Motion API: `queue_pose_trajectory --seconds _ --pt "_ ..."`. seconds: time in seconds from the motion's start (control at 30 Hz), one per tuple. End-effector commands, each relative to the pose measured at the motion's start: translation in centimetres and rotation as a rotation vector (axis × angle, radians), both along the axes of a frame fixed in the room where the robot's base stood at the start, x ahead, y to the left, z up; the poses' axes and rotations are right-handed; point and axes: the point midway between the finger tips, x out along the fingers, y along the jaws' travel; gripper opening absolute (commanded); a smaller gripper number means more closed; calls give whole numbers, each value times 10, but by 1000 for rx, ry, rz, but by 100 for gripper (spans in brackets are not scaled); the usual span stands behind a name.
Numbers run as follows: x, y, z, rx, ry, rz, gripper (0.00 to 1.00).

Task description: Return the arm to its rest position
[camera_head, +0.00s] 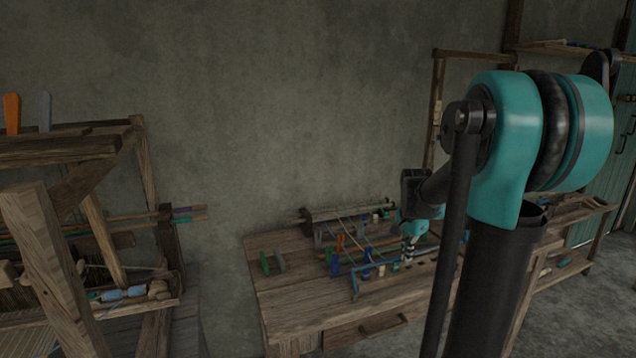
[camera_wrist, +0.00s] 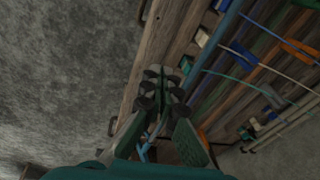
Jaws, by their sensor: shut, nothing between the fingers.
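My arm (camera_head: 480,270) stands large at the right of the head view, with its teal joint high up. Its far end reaches to the wooden workbench (camera_head: 290,285). My gripper (camera_head: 408,258) is small there, pointing down over the bench among several coloured tools. In the wrist view my gripper (camera_wrist: 162,88) has its dark fingers together, shut and empty. Below it the wooden bench edge (camera_wrist: 160,45) runs diagonally, with grey floor to the left. The head view does not show clearly how far the fingertips are above the bench.
Blue, green and orange tools and a roller (camera_head: 350,210) lie on the bench near my gripper. The wooden handloom (camera_head: 45,240) stands at the left. A wooden shelf (camera_head: 575,235) stands at the right. The bench's front left is bare.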

Motion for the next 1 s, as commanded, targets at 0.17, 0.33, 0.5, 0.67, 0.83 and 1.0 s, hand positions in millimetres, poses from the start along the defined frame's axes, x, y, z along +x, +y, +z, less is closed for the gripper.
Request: queue_pose_trajectory --seconds 0.17,0.33,0.5,0.67,0.83,1.0 --pt "-76 35 -30 -57 -52 365 0" --pt "-145 59 -63 -127 -101 698 0" --pt "-192 72 -89 -191 -137 932 0" --pt "-205 75 -97 -209 -146 994 0" --pt "-205 75 -97 -209 -146 994 0" --pt "-205 75 -97 -209 -146 994 0"
